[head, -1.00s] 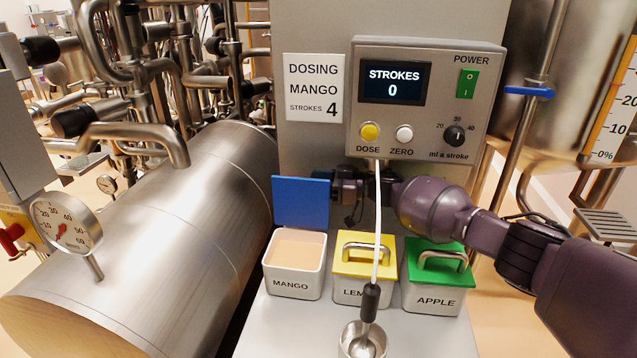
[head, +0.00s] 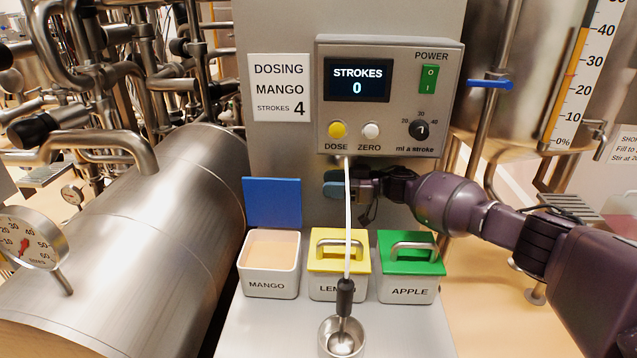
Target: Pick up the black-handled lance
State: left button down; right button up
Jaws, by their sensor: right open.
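The black-handled lance (head: 345,297) stands upright, its lower end in a small metal cup (head: 327,338) at the bottom centre. A white hose runs from its top up to the dosing box. My right gripper (head: 336,188) is open, below the dosing box and well above the lance handle. Its fingers point left, and the white hose passes in front of them. The fingertips are partly hidden and hold nothing that I can see. My left gripper is not in view.
Behind the cup stand the open MANGO tub (head: 269,285) with its blue lid (head: 273,202) raised, the yellow-lidded LEMON tub (head: 326,291) and the green-lidded APPLE tub (head: 410,291). The dosing box (head: 388,97) reads STROKES 0. A large steel tank (head: 130,240) lies at the left.

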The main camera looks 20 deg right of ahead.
aim_at(340, 344)
jog(key=k+l, duration=0.1)
jog(key=l, duration=0.25)
jog(key=k+l, duration=0.1)
jog(key=l, duration=0.25)
jog(key=k+l, duration=0.1)
jog(key=l, duration=0.25)
jog(key=k+l, duration=0.1)
jog(key=l, duration=0.25)
